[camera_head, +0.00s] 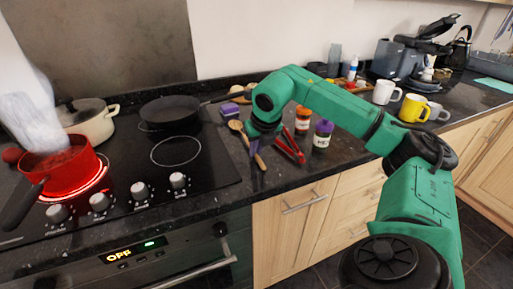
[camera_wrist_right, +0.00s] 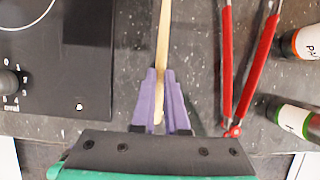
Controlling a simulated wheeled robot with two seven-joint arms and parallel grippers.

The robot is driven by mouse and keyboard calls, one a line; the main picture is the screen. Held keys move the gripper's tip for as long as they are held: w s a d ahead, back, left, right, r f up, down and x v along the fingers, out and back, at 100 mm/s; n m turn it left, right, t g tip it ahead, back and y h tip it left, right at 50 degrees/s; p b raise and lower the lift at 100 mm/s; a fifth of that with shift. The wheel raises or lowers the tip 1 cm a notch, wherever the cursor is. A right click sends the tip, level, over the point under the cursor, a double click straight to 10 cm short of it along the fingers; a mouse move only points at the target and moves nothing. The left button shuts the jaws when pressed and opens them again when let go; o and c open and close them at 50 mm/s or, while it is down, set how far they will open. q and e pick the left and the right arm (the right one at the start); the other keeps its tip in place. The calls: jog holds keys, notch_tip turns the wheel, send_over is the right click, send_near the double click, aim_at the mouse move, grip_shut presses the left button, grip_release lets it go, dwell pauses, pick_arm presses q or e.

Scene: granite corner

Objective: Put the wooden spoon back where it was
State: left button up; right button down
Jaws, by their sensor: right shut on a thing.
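The wooden spoon (camera_head: 236,125) is at the counter between the hob and the red tongs. Its bowl points toward the back and its handle toward the front edge. In the right wrist view its pale handle (camera_wrist_right: 163,40) runs up between the purple fingers. My right gripper (camera_head: 255,146) is shut on the handle near its end; the fingers also show in the wrist view (camera_wrist_right: 160,100). I cannot tell whether the spoon rests on the counter or is slightly above it. My left gripper is not in view.
Red tongs (camera_head: 288,150) lie just right of the spoon, with spice jars (camera_head: 322,134) beyond them. The black hob (camera_head: 205,170) is on the left, with a steaming red pot (camera_head: 62,170) on a glowing ring. Mugs (camera_head: 413,107) stand farther right.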

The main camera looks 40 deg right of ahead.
jog(key=shift+d, duration=0.1)
jog(key=c, duration=0.9)
grip_release()
jog(key=shift+o, duration=0.2)
jog(key=o, duration=0.8)
jog(key=shift+r, duration=0.1)
notch_tip(320, 180, up, 9)
jog(key=p, duration=0.8)
